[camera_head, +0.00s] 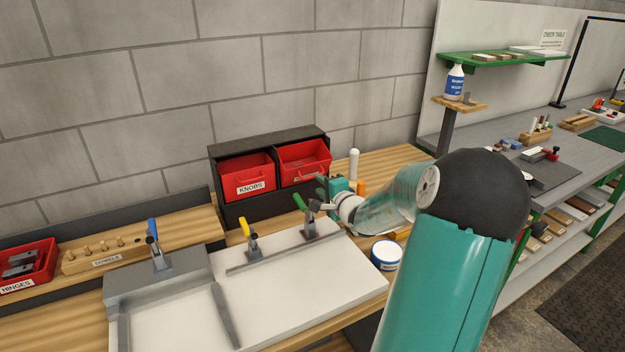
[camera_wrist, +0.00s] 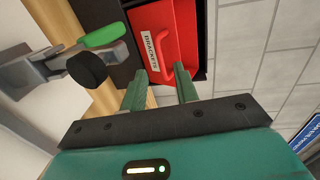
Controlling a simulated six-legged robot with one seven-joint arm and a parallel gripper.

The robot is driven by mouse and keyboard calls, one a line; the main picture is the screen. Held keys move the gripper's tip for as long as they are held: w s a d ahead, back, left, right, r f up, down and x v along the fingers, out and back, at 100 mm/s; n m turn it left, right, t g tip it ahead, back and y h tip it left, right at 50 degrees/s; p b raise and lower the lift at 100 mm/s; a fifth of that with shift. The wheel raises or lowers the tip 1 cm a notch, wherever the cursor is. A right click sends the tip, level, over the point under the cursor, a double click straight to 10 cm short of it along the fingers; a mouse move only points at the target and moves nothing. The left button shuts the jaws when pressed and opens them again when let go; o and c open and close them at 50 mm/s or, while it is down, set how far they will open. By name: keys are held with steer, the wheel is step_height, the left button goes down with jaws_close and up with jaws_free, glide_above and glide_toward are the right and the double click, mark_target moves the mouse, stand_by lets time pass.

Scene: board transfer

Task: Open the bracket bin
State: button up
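The red bracket bin (camera_head: 305,162) sits in the right bay of a black cabinet (camera_head: 268,140) against the wall. In the wrist view the bin (camera_wrist: 177,22) shows its "BRACKETS" label (camera_wrist: 150,51) and a red loop handle (camera_wrist: 157,46). My gripper (camera_wrist: 160,82) is open and empty, its two green fingers apart, pointing at the bin front. In that view the fingertips overlap the bin's near edge; I cannot tell whether they touch it. In the head view my gripper (camera_head: 324,184) is small, just in front of the bin and partly hides its lower right.
The red KNOBS bin (camera_head: 247,175) is left of the bracket bin. A green-handled toggle clamp (camera_head: 308,215), also in the wrist view (camera_wrist: 97,42), stands close to my gripper on a white board (camera_head: 300,270). A white bottle (camera_head: 353,164) and a round tin (camera_head: 386,254) stand nearby.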

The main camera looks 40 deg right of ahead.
mark_target(304, 167)
steer(key=x, duration=0.5)
steer(key=shift+w, duration=0.4)
jaws_close()
